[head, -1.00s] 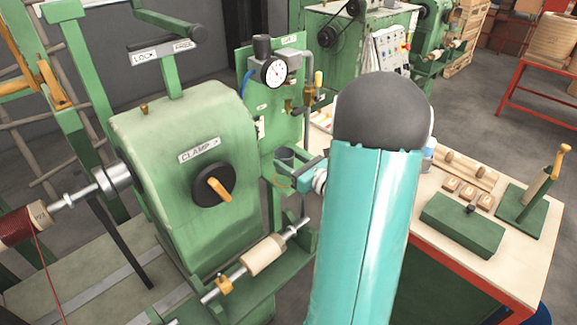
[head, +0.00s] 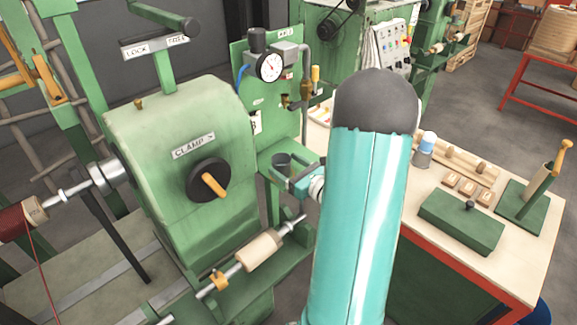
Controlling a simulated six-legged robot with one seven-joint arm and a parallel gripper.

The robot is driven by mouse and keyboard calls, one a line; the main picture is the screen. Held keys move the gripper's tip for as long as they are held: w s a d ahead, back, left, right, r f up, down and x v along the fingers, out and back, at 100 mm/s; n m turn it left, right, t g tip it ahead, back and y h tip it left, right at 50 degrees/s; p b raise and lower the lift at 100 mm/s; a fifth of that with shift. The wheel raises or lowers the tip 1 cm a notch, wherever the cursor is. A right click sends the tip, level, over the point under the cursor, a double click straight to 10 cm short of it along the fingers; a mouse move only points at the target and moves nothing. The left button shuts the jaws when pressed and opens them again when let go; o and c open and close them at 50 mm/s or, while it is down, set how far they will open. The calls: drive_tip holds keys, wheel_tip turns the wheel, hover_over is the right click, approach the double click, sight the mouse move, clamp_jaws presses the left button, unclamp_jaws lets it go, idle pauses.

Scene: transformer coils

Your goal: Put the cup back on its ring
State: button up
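The cup (head: 282,163) is small, dark grey and upright, with its open top showing. It is in front of the green panel with the gauge, low and to the left of my teal arm. My gripper (head: 287,178) reaches left from behind my arm, its fingers at the cup. It appears shut on the cup, though the fingertips are small and partly hidden. The ring cannot be made out clearly; the green parts around the cup blend together.
The gauge panel (head: 262,125) with valves and pipes rises behind the cup. A red-framed table (head: 420,205) at right holds a green box, wooden pieces and a bottle. My arm hides the middle.

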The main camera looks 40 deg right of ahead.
drive_tip(key=shift+w, duration=0.15)
drive_tip(key=shift+s+r, duration=0.15)
drive_tip(key=shift+s, duration=0.05)
drive_tip(key=s, duration=1.1)
drive_tip(key=shift+s+d, duration=0.25)
drive_tip(key=shift+s, duration=0.1)
